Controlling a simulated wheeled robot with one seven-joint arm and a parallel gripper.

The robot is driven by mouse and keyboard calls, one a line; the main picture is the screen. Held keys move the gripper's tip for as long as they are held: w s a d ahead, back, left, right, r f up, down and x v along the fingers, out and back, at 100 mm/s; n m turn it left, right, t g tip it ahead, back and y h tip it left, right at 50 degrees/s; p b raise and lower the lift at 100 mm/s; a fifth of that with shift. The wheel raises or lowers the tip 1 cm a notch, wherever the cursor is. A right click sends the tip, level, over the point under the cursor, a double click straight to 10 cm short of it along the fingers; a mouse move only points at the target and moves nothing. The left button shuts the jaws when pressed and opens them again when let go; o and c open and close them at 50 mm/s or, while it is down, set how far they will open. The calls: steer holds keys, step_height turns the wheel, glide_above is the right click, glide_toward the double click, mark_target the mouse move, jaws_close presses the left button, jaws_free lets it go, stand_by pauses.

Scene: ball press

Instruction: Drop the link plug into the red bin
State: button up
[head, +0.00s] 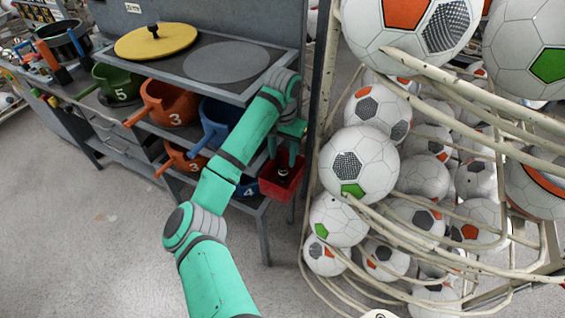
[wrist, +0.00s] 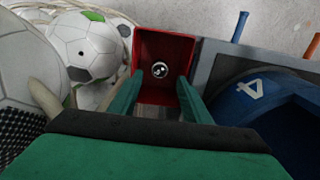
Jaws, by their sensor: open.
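The red bin (head: 278,191) hangs at the right end of the workbench, and it fills the upper middle of the wrist view (wrist: 184,58). The link plug (wrist: 160,70), a small dark round piece with a shiny centre, shows within the bin's outline; it also shows there in the head view (head: 283,171). It looks to be inside the bin, though its exact height is hard to tell. My gripper (head: 283,151) is above the bin, pointing down. Its two green fingers (wrist: 160,92) are apart with nothing between them, clear of the plug.
A wire cage of soccer balls (head: 360,163) stands close on the right. On the left, the bench (head: 205,50) holds a yellow lid (head: 155,41) and orange, green and blue numbered pots. The blue pot (wrist: 265,100) is close beside my gripper. Floor is free at lower left.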

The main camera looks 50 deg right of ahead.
steer(key=shift+r, duration=1.4)
